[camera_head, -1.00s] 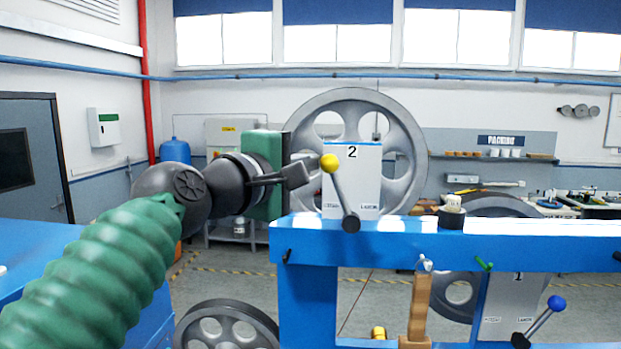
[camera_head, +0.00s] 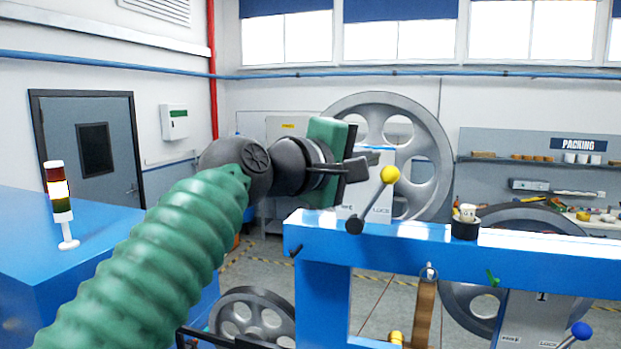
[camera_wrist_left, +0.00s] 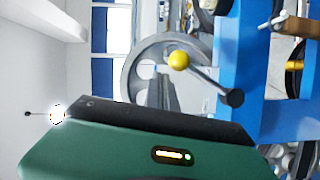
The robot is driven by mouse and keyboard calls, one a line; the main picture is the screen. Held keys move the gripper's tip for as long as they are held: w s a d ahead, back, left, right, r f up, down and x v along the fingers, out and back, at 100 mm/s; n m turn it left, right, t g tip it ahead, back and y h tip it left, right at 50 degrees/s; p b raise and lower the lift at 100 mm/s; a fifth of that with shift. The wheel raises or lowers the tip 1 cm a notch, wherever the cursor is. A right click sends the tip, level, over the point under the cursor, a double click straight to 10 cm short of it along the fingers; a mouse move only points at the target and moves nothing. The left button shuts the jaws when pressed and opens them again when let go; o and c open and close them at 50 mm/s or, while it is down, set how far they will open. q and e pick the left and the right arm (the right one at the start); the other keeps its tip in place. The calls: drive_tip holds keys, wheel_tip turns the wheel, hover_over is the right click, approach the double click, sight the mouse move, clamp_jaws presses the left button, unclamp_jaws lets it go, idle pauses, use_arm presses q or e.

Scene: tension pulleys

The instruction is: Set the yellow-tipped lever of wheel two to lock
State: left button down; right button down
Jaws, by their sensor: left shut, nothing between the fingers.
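The yellow-tipped lever (camera_head: 390,174) stands at the panel marked 2 (camera_head: 382,203), in front of the grey wheel two (camera_head: 431,155). Its dark pivot is low on the panel, and its arm leans up and right, toward the LOCK label side. The yellow ball and arm also show in the wrist view (camera_wrist_left: 178,60). My left gripper (camera_head: 368,161) is shut and empty, just left of and above the ball; I cannot tell whether it touches. It covers the panel's upper part. The left label is too blurred to read. My right gripper is not in view.
The blue frame (camera_head: 420,250) runs below the panel, with a small dark cup (camera_head: 465,226) on top. A blue-tipped lever (camera_head: 581,331) is at lower right. A signal lamp (camera_head: 59,200) stands on a blue cabinet (camera_head: 60,270) at left.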

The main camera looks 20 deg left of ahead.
use_arm(q)
drive_tip(key=shift+d+f, duration=0.15)
drive_tip(key=shift+d, duration=0.5)
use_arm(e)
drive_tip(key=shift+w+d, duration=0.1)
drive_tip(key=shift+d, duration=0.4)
use_arm(q)
drive_tip(key=shift+d, duration=0.1)
